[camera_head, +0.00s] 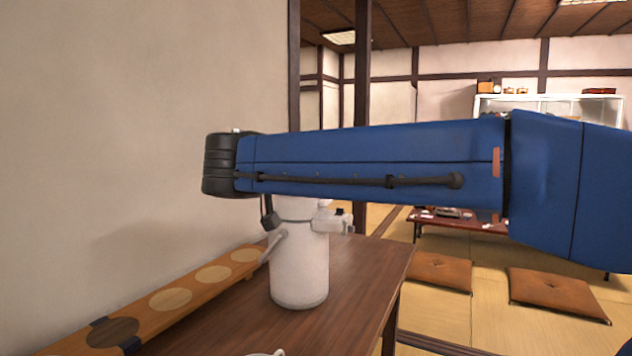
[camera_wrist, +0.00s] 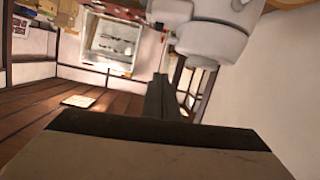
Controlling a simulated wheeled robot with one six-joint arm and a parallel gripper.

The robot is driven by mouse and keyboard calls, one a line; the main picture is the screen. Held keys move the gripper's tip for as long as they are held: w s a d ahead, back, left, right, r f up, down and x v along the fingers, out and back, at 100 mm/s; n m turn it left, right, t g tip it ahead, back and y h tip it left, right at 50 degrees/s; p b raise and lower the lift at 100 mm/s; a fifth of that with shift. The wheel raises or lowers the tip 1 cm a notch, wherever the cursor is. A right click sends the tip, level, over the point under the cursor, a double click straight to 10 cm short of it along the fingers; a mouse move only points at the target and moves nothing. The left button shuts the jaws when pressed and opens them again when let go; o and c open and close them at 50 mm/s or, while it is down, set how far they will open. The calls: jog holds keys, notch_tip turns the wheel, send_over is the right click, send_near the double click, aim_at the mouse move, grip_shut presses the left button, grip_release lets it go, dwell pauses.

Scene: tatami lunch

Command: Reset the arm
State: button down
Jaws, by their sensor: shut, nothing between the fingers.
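My blue arm stretches across the middle of the head view, its black end joint at the left, near the plain wall. My gripper (camera_wrist: 162,84) shows in the wrist view as a dark narrow pair of fingers, shut with nothing between them. In the head view I cannot make out the gripper's fingers. The wrist view is tilted, with the wooden ceiling low on the left.
A white cylinder (camera_head: 300,265) shows below my arm, over the wooden table (camera_head: 345,285); whether it touches the table is unclear. A wooden strip with round pads (camera_head: 170,299) lies along the wall. Floor cushions (camera_head: 556,292) and a low table (camera_head: 465,224) lie beyond.

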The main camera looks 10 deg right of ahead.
jog(key=s+d+f+n+g+y, duration=0.2)
jog(key=s+d+f+g, duration=0.1)
jog(key=s+d+f, duration=0.55)
jog(key=s+d+f+n+g+y, duration=0.25)
jog(key=s+d+f, duration=0.35)
jog(key=d+f, duration=0.4)
jog(key=s+a+f+n+g+y, duration=0.1)
jog(key=s+f+y, duration=0.3)
jog(key=s+f, duration=1.1)
notch_tip(320, 180, down, 2)
jog(key=shift+s+a+f+g, duration=0.1)
jog(key=shift+s+a+g, duration=0.2)
jog(key=shift+g, duration=0.15)
jog(key=shift+w+n+y, duration=0.1)
jog(key=shift+n+y, duration=0.15)
